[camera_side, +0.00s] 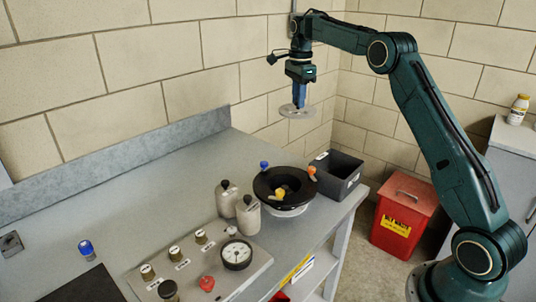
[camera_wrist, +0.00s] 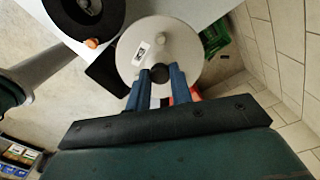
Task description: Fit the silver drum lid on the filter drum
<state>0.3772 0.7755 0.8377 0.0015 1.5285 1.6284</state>
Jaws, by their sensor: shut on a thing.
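The silver drum lid (camera_side: 297,112) is a round pale disc, held roughly level in the air in the side view. It also fills the upper middle of the wrist view (camera_wrist: 135,42), with a small label on it. My gripper (camera_side: 299,96) is shut on the lid's dark knob, which shows between the blue fingers (camera_wrist: 160,75). The filter drum (camera_side: 290,211) stands on the bench below, with a wide black rim and yellow and orange pieces at its top. In the wrist view its black rim (camera_wrist: 68,16) is at the upper left. The lid is well above and apart from the drum.
A dark grey bin (camera_side: 338,178) stands right behind the drum. Two pale canisters (camera_side: 248,214) stand close on its left. A gauge panel (camera_side: 205,262) is at the front. A red waste box (camera_side: 402,217) is on the floor. The bench's back left is clear.

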